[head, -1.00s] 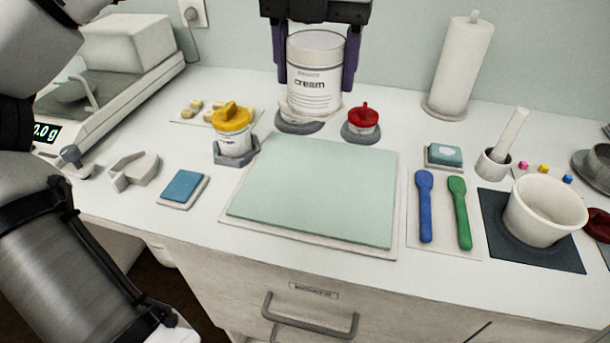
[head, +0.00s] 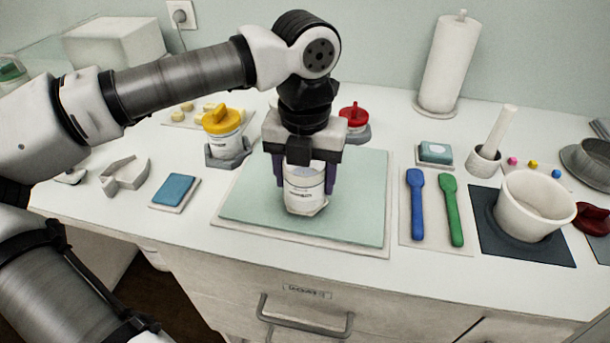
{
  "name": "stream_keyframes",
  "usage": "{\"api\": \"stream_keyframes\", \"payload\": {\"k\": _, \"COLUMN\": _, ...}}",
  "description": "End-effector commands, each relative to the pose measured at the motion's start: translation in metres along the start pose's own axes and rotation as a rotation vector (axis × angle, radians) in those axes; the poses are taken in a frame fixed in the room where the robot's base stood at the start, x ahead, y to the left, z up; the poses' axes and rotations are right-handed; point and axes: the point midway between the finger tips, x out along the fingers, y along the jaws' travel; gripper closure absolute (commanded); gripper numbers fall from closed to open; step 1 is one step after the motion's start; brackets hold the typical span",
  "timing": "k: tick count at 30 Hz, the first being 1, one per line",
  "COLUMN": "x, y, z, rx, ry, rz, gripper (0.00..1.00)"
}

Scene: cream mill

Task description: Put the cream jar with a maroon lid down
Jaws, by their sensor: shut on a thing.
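The cream jar (head: 304,192), white with a printed label, is between the purple fingers of my gripper (head: 303,175), which is shut on it. The jar is upright over the middle of the pale green mat (head: 240,203). I cannot tell whether its base touches the mat. My gripper hides the jar's top; in the earlier view no maroon lid shows on it. A maroon lid-like piece (head: 592,220) lies at the right edge of the counter.
A yellow-lidded jar (head: 222,121) and a red-lidded jar (head: 354,115) stand behind the mat. Blue (head: 416,205) and green (head: 451,210) spatulas lie right of it, then a white mortar-like bowl (head: 533,206). A blue pad (head: 174,190) lies left. The mat's front and right are clear.

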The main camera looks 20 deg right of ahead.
Motion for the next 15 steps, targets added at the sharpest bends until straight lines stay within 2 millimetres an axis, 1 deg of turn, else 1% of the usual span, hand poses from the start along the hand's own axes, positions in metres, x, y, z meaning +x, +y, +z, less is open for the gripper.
{"api": "stream_keyframes", "payload": {"k": 1, "x": 0.0055, "y": -0.0005, "z": -0.0002, "rx": 0.002, "ry": 0.0, "rz": -0.001, "gripper": 0.64}}
{"api": "stream_keyframes", "payload": {"k": 3, "x": 0.0084, "y": -0.0005, "z": -0.0001, "rx": 0.001, "ry": -0.001, "rz": -0.001, "gripper": 0.64}}
{"api": "stream_keyframes", "payload": {"k": 9, "x": 0.0085, "y": -0.0003, "z": 0.0001, "rx": 0.001, "ry": -0.001, "rz": 0.0, "gripper": 0.64}}
{"api": "stream_keyframes", "payload": {"k": 13, "x": 0.0128, "y": -0.0002, "z": 0.0001, "rx": 0.001, "ry": -0.001, "rz": 0.0, "gripper": 0.64}}
{"api": "stream_keyframes", "payload": {"k": 14, "x": 0.0116, "y": -0.0002, "z": 0.0, "rx": 0.001, "ry": -0.001, "rz": 0.0, "gripper": 0.36}}
{"api": "stream_keyframes", "payload": {"k": 15, "x": 0.011, "y": -0.0002, "z": 0.0, "rx": 0.001, "ry": -0.001, "rz": 0.0, "gripper": 0.31}}
